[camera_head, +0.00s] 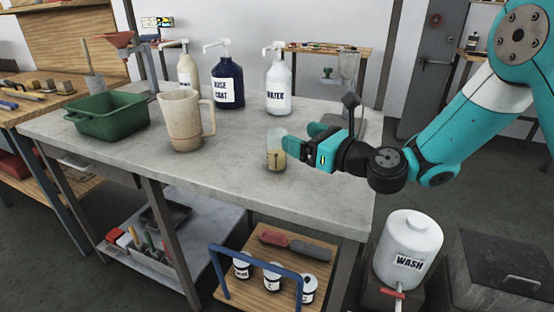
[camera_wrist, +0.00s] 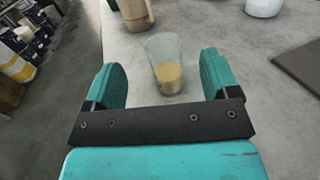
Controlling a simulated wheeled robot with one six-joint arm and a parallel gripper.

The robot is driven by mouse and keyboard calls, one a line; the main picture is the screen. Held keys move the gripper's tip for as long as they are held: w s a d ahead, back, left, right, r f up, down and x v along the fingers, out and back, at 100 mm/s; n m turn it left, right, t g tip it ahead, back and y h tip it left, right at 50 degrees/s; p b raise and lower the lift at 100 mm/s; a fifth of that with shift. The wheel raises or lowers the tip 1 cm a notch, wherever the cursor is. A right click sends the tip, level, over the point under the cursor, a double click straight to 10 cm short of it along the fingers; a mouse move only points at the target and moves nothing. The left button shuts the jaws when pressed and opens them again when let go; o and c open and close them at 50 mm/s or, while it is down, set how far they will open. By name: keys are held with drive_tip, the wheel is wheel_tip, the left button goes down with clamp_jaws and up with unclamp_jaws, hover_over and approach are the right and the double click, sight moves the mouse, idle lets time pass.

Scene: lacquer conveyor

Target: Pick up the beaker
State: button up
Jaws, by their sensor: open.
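The beaker (camera_head: 276,154) is a small clear vessel holding a yellowish substance in its lower part. It stands upright on the grey table (camera_head: 231,174), near the front edge. My gripper (camera_head: 298,137) reaches in from the right, low over the table, with its fingers pointing toward the beaker. In the wrist view the beaker (camera_wrist: 166,66) shows ahead and between the two teal fingers of my gripper (camera_wrist: 165,76), with gaps on both sides. The gripper is open and holds nothing.
A beige pitcher (camera_head: 184,122) stands left of the beaker, with a green tub (camera_head: 108,116) farther left. Behind are pump bottles: a white one labelled WATER (camera_head: 278,86), a dark blue one (camera_head: 228,84) and a cream one (camera_head: 187,72). The tabletop between pitcher and beaker is clear.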

sight(284, 153)
wheel_tip(284, 153, down, 6)
drive_tip(key=shift+f+b, duration=0.1)
drive_tip(key=shift+b, duration=0.7)
drive_tip(key=shift+w+a+r, duration=0.15)
drive_tip(key=shift+a+r, duration=0.05)
drive_tip(key=p+x, duration=0.2)
drive_tip(key=x, duration=0.5)
drive_tip(key=shift+f, duration=0.1)
drive_tip(key=c, duration=1)
